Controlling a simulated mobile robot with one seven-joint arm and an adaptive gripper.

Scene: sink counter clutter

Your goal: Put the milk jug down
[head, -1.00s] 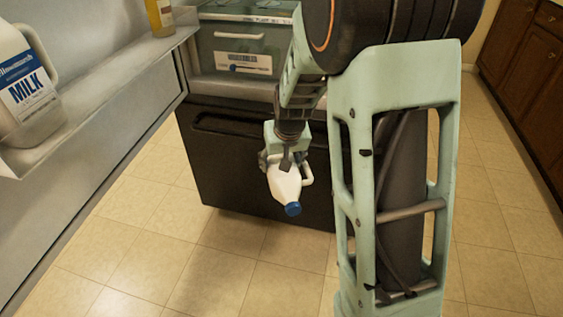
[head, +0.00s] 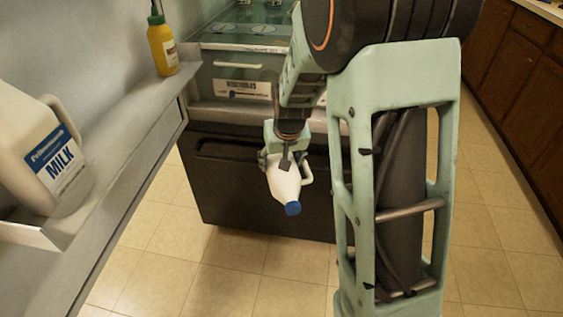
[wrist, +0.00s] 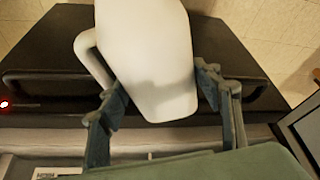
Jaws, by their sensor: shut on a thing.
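A white milk jug (head: 286,189) with a blue cap hangs in my gripper (head: 285,163), cap end pointing down toward the floor. The gripper is shut on the jug's body. In the wrist view the jug (wrist: 150,55) fills the top middle, between the two fingers of my gripper (wrist: 160,95), with its handle on the left. The jug is in the air in front of the dark lower drawer of the open fridge. Another large jug (head: 40,150), labelled MILK, stands on the door shelf at the left.
The fridge door shelf (head: 125,165) runs along the left, with a yellow bottle (head: 162,45) on it. A clear vegetable drawer (head: 238,65) sits above the dark drawer (head: 225,180). Brown cabinets (head: 525,75) stand at the right. The tiled floor (head: 180,255) is clear.

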